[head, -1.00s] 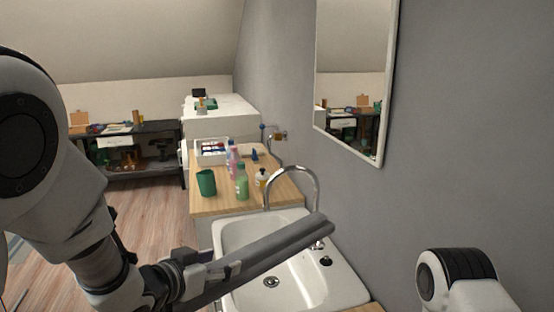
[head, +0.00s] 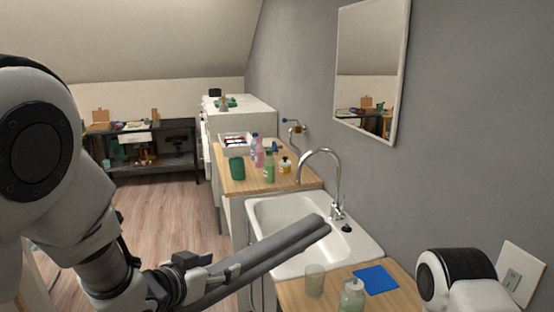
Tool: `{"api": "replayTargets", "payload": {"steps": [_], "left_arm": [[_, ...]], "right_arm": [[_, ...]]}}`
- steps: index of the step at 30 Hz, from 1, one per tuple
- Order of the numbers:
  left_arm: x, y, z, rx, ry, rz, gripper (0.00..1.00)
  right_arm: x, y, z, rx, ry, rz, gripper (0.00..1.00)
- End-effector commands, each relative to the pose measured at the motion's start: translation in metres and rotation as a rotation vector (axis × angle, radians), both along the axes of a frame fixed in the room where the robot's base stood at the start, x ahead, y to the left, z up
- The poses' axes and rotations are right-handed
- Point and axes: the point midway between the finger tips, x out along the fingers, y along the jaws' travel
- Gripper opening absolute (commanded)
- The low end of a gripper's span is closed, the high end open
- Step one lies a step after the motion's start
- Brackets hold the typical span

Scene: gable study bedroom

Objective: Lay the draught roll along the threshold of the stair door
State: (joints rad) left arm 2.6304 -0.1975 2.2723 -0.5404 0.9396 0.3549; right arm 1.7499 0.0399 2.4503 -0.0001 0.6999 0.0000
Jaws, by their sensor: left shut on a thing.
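My left gripper (head: 196,278) comes in from the left and is shut on the draught roll (head: 268,252), a long grey bar. The roll is held in the air and slants up to the right. Its far end lies in front of the white sink in the picture. Its near end is partly hidden by the gripper and arm. Of my right arm only a white and black link shows at the lower right; the right gripper is out of view. No stair door or threshold shows.
A white sink (head: 270,213) with a curved tap (head: 335,180) stands along the right wall. The wooden counter beyond holds a green cup (head: 236,170) and bottles. A glass (head: 315,281) and blue cloth (head: 376,279) lie on the nearer counter. The wood floor (head: 170,215) at left is clear.

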Motion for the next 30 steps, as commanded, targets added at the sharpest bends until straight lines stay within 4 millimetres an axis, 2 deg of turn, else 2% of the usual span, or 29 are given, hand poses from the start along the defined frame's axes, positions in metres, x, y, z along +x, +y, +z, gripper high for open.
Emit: {"api": "replayTargets", "payload": {"steps": [1, 5, 11, 14, 18, 21, 25, 30], "left_arm": [[0.001, 0.001, -0.015, 0.0, 0.001, 0.013, 0.0], [0.004, 0.006, -0.043, 0.0, 0.001, 0.06, 0.0], [0.006, 0.019, -0.104, 0.0, 0.004, 0.165, 0.0], [0.004, 0.03, -0.145, 0.0, 0.006, 0.238, 0.0], [-0.005, 0.053, -0.211, 0.0, 0.007, 0.363, 0.0], [-0.013, 0.068, -0.244, 0.001, 0.005, 0.439, 0.0], [-0.021, 0.077, -0.264, -0.002, 0.0, 0.487, 0.0], [-0.038, 0.079, -0.295, 0.0, 0.004, 0.493, 0.0]], "right_arm": [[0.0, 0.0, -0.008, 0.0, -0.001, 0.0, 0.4], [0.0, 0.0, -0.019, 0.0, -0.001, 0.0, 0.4], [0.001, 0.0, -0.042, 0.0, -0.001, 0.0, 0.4], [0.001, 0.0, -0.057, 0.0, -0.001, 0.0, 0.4], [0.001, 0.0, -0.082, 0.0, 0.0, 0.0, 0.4], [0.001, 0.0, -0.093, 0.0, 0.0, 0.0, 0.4], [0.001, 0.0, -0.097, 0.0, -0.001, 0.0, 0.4], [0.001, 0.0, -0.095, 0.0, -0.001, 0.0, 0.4]]}}
